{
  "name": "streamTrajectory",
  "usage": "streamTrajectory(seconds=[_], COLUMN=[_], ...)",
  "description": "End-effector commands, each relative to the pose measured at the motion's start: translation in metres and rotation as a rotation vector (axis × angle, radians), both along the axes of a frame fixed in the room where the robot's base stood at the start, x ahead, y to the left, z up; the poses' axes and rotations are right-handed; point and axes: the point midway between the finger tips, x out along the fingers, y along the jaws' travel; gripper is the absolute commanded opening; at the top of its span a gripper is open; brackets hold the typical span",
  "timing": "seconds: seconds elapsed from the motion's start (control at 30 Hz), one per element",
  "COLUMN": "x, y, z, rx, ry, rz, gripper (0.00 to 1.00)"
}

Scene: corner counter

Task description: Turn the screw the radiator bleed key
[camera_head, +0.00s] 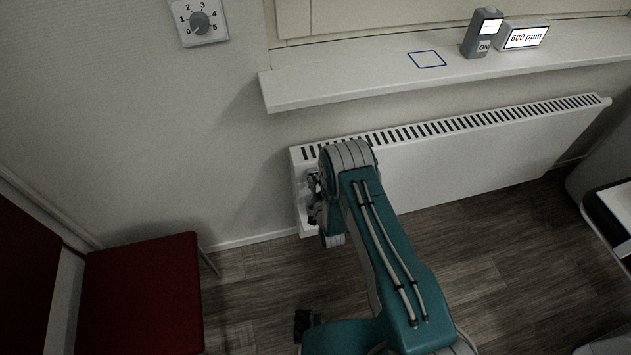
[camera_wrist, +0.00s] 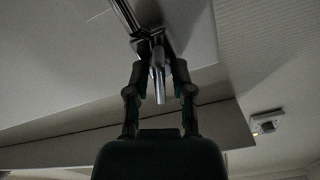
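A white radiator (camera_head: 470,165) hangs on the wall below the sill. My gripper (camera_head: 315,195) is at its left end, largely hidden behind my arm in the head view. In the wrist view my gripper (camera_wrist: 160,66) has its two dark fingers apart. A shiny metal piece (camera_wrist: 159,84), which may be the bleed key or part of the radiator fitting, lies between them, with a visible gap to the right finger. Contact on the left is unclear. A metal rod or pipe (camera_wrist: 127,14) runs to the upper left. The screw cannot be made out.
A white window sill (camera_head: 370,82) juts out above the radiator. It bears a grey device (camera_head: 482,34), a 600 ppm display (camera_head: 524,36) and a blue square outline (camera_head: 427,59). A numbered dial (camera_head: 200,22) is on the wall. A red seat (camera_head: 140,295) stands at lower left.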

Motion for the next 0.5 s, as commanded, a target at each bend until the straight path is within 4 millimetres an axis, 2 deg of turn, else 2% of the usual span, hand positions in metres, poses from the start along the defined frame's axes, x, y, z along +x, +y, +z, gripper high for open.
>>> streamTrajectory(seconds=[0.27,0.5], x=[0.0004,0.0006], y=[-0.0001,0.0002], z=[0.0003,0.0003], rx=[-0.009,-0.088], ry=[-0.004,-0.026], rz=[0.0,0.0], gripper=[0.0,0.0])
